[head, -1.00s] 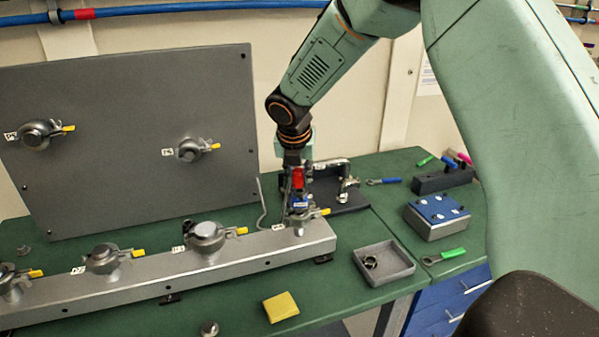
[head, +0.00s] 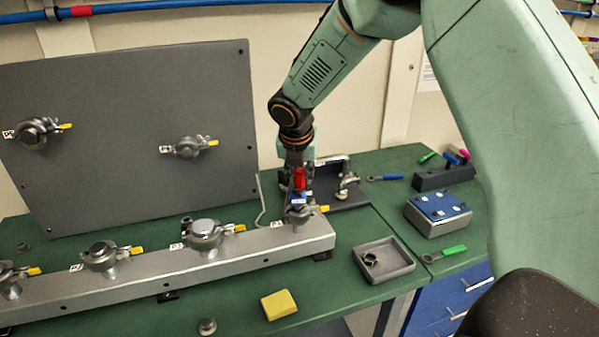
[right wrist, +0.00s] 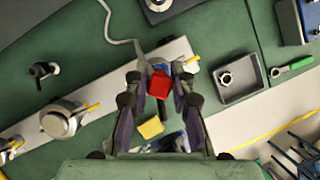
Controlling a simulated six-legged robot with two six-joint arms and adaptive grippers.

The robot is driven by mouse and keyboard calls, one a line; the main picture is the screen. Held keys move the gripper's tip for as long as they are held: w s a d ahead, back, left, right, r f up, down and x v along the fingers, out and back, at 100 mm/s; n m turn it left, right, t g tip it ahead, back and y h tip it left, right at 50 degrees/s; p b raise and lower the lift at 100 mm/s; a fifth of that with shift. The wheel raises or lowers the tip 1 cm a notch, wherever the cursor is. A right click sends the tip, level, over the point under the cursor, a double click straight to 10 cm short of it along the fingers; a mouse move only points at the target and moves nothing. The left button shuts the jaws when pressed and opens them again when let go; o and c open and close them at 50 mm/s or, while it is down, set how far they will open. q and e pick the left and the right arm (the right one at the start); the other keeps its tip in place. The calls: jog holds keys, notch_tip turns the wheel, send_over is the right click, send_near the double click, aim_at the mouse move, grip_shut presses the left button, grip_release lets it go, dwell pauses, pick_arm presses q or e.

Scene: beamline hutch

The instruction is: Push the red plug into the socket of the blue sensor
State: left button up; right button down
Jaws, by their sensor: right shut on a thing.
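The red plug (head: 299,178) is held in my right gripper (head: 298,186), upright above the right end of the grey rail. In the right wrist view the plug (right wrist: 159,84) shows as a red block between the two fingers of my right gripper (right wrist: 160,82). The blue sensor (head: 298,199) is directly below the plug, on the rail's last fitting. A little blue also shows behind the plug in the right wrist view (right wrist: 160,67). The socket itself is hidden, and I cannot tell whether the plug touches it. My left gripper is not in view.
The grey rail (head: 262,250) carries several clamped fittings with yellow levers. A grey panel (head: 110,110) stands behind it. A grey tray (head: 398,268) holding a ring, a yellow block (head: 279,305) and a blue-topped box (head: 438,215) are at the right and front.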

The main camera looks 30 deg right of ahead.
jog(key=shift+a, duration=0.1)
jog(key=c, duration=1.4)
grip_release()
jog(key=shift+a+r, duration=0.1)
jog(key=shift+a, duration=0.1)
jog(key=o, duration=0.3)
jog(key=shift+d, duration=0.15)
jog(key=shift+o, duration=0.2)
jog(key=shift+d, duration=0.15)
jog(key=shift+a+r, duration=0.35)
jog(key=shift+r, duration=0.05)
jog(key=v, duration=1.1)
jog(key=shift+s+d, duration=0.15)
